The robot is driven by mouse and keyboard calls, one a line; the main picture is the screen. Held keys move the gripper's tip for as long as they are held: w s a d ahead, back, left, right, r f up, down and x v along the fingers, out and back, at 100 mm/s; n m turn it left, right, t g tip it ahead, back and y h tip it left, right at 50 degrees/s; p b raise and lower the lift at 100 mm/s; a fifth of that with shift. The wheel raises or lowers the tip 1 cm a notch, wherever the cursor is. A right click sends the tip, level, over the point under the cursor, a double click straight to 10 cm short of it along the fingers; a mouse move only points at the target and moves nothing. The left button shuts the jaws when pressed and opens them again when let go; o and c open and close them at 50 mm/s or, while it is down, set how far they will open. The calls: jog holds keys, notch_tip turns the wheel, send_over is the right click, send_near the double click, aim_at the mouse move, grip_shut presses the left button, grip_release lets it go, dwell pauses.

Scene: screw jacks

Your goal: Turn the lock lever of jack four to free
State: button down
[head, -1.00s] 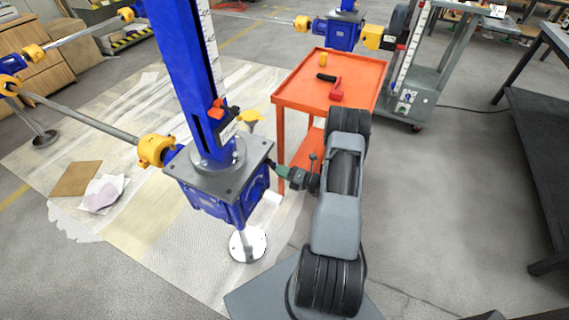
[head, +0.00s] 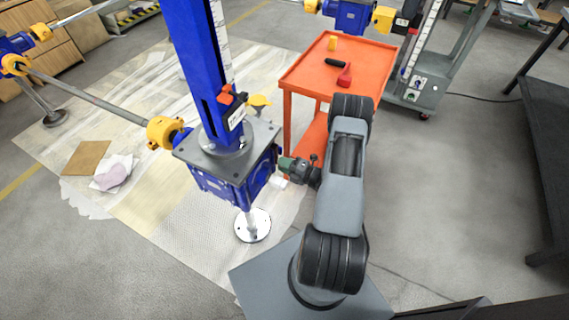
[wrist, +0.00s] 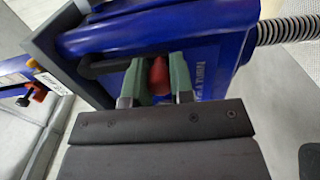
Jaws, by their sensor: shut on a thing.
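The near jack has a blue housing (head: 222,190) under a grey top plate, with a tall blue column above it. No jack number is readable. My gripper (head: 284,164) is at the right side of this housing, below the plate. In the wrist view, my gripper's green fingers (wrist: 159,84) close from both sides on a red lever grip (wrist: 159,72) in front of the blue housing (wrist: 210,62). A dark bar (wrist: 104,67) runs left from near the fingers. The lever's pivot is hidden, and the lever is too hidden to make out in the head view.
An orange cart (head: 307,75) with a red and black tool (head: 344,75) stands behind my arm. A yellow coupling (head: 165,132) and rod join the jack at left. A ribbed hose (wrist: 288,30) is close to the housing. Floor at right is clear up to a dark bench (head: 545,150).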

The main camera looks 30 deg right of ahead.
jog(key=shift+a, duration=0.1)
jog(key=c, duration=1)
grip_release()
jog(key=shift+s, duration=0.1)
jog(key=v, duration=1.3)
jog(key=shift+s+d, duration=0.25)
jog(key=shift+d, duration=0.05)
